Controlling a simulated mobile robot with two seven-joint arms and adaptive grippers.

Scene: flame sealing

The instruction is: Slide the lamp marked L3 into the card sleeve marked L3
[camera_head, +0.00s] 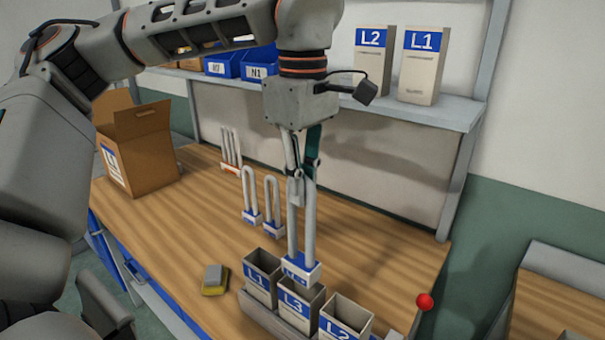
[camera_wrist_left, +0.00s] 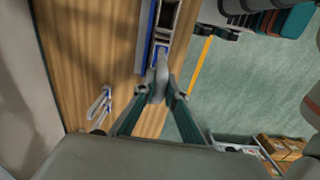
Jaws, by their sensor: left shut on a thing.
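My left gripper (camera_head: 303,180) points down and is shut on a white twin-tube lamp (camera_head: 309,225), held upright. The lamp's blue-and-white base (camera_head: 299,270) is at the bottom; its label is only partly readable. The base is just above and behind the card sleeve marked L3 (camera_head: 298,305); I cannot tell whether it touches the rim. The L3 sleeve stands between the L1 sleeve (camera_head: 260,283) and the L2 sleeve (camera_head: 343,322). In the left wrist view, the gripper (camera_wrist_left: 160,92) has green fingers around the lamp, with the sleeve row beyond. My right gripper is not in view.
Two more lamps (camera_head: 250,198) stand upright behind, left of the held lamp. A yellow-and-grey block (camera_head: 215,279) lies left of the sleeves. A cardboard box (camera_head: 145,155) stands at the back left. A red ball (camera_head: 425,301) shows at the right. Boxes stand on the shelf (camera_head: 440,112).

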